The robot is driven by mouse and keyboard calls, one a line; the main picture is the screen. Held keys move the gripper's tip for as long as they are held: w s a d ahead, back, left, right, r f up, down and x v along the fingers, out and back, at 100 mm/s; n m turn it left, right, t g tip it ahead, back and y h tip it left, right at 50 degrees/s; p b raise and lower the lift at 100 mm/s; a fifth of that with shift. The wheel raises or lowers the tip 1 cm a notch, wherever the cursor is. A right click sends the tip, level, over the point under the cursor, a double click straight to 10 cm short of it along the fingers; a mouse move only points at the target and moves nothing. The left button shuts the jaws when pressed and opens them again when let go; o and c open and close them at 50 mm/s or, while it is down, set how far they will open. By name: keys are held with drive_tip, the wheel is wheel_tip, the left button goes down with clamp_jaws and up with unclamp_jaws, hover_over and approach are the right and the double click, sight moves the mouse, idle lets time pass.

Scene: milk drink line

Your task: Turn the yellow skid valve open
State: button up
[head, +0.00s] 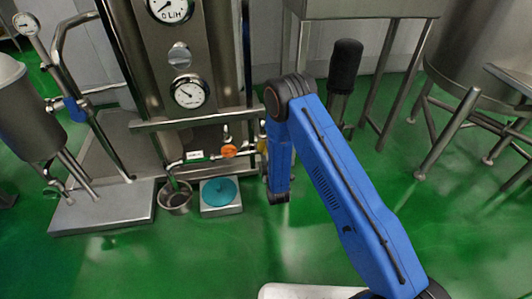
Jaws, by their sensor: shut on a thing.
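The yellow skid valve (262,146) shows only as a small yellow patch at the right end of the skid's low pipe, just left of my blue wrist link. The link hides most of it, so its handle angle cannot be read. My gripper (265,156) is at the valve, mostly hidden behind my wrist, and is shut on it. The fingertips cannot be made out clearly.
An orange valve (228,151) is on the same pipe to the left. Below are a steel cup (174,197) and a teal disc (219,192) on a pale block. Gauges (190,93) are above. A steel table (370,8) stands behind; green floor (240,255) in front is clear.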

drive_tip(key=shift+f+n, duration=0.1)
drive_tip(key=shift+n, duration=1.5)
drive_tip(key=o, duration=0.9)
drive_tip(key=shift+a, duration=0.1)
drive_tip(key=shift+s, duration=0.15)
drive_tip(key=v, duration=1.7)
drive_tip(key=shift+s, duration=0.1)
